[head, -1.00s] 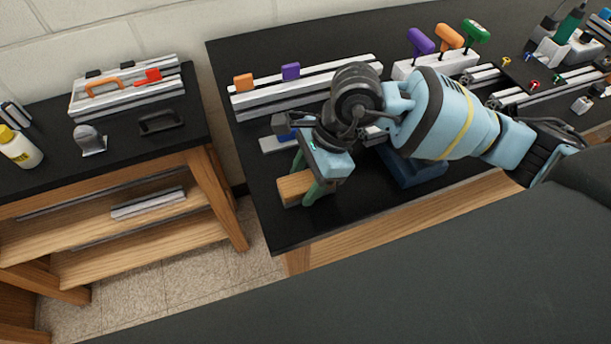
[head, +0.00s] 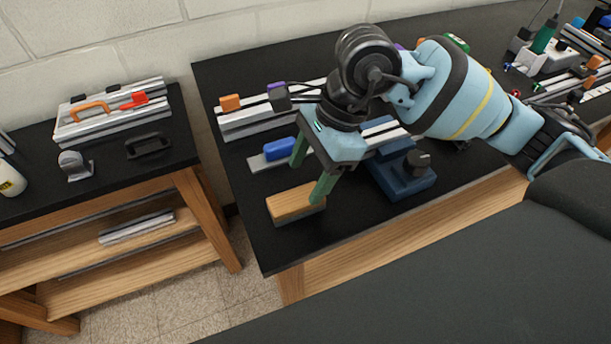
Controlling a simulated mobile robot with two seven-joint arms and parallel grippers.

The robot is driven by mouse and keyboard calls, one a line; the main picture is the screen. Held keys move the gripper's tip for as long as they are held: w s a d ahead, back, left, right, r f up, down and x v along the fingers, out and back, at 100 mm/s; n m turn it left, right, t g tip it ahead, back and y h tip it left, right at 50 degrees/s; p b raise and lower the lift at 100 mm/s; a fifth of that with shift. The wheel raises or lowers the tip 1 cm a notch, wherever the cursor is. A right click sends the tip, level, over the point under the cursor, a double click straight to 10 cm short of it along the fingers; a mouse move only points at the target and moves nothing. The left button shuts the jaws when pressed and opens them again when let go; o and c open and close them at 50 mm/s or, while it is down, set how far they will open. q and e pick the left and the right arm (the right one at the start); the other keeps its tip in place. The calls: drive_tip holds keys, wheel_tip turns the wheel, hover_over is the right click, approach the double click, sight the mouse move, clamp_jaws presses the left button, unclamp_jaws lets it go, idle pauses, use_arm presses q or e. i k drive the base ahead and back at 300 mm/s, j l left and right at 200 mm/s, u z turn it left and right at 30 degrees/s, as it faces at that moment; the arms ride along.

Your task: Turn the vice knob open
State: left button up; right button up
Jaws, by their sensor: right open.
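The blue vice (head: 393,184) sits on the black bench top, just right of my right gripper. Its dark round knob (head: 418,161) stands on the vice's right part and is in clear view. A silver extrusion piece (head: 386,134) lies at the back of the vice, partly hidden by my right arm. My right gripper (head: 307,182) is open and empty, its green fingers pointing down left of the vice, apart from the knob. My left gripper is not in view.
A wooden block (head: 292,204) lies close by the gripper's front finger. A blue-handled tool (head: 281,149) lies behind. Silver rails with an orange clip (head: 230,103) lie farther back. The bench's front left corner is clear. A side table (head: 110,176) stands left.

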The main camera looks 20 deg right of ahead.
sight(416, 162)
drive_tip(key=z, duration=1.25)
